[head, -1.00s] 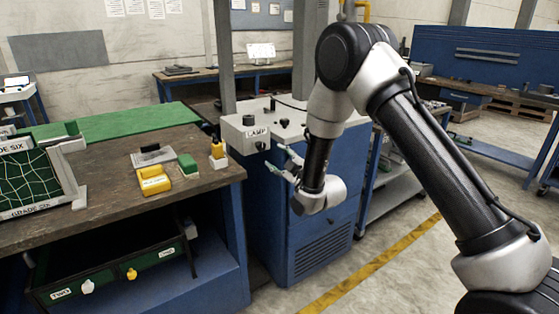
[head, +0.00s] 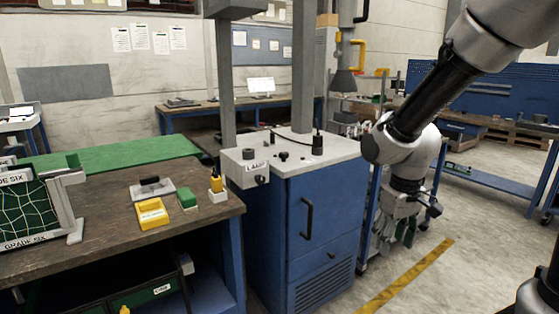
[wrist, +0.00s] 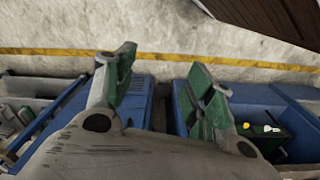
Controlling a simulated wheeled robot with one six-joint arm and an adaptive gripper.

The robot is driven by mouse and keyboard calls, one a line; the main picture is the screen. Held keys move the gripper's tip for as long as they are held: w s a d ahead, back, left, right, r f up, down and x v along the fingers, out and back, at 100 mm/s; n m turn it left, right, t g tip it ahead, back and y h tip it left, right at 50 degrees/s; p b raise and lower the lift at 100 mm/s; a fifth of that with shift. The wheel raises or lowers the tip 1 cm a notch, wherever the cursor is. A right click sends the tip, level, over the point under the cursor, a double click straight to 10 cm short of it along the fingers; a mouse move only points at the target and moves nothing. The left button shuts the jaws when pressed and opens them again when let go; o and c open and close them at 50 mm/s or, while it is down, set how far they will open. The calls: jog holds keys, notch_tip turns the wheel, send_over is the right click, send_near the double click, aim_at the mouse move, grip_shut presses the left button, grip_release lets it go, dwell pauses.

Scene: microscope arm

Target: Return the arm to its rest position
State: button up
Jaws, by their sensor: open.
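My arm reaches down from the upper right in the head view. My gripper (head: 398,238) hangs fingers down at the right of the blue cabinet, over the floor. In the wrist view my gripper (wrist: 165,68) has its two green-padded fingers spread apart, with nothing between them. The blue cabinet (head: 318,235) has a pale top and a box marked LAMP (head: 247,169) with a dark knob. No rest mark or holder for my arm shows.
A workbench (head: 105,215) at the left bears a yellow tray (head: 152,214), a green block (head: 186,198) and a netted frame (head: 35,205). A drawer unit sits below. A shelf or cart stands behind my gripper. Concrete floor (head: 470,255) with a yellow line is open at the right.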

jog(key=s+d+r+m+t, duration=0.4)
jog(key=s+d+r, duration=0.5)
jog(key=s+r, duration=0.4)
jog(key=shift+s+d+r, duration=0.2)
jog(key=shift+d+r, duration=0.2)
jog(key=shift+r, duration=0.45)
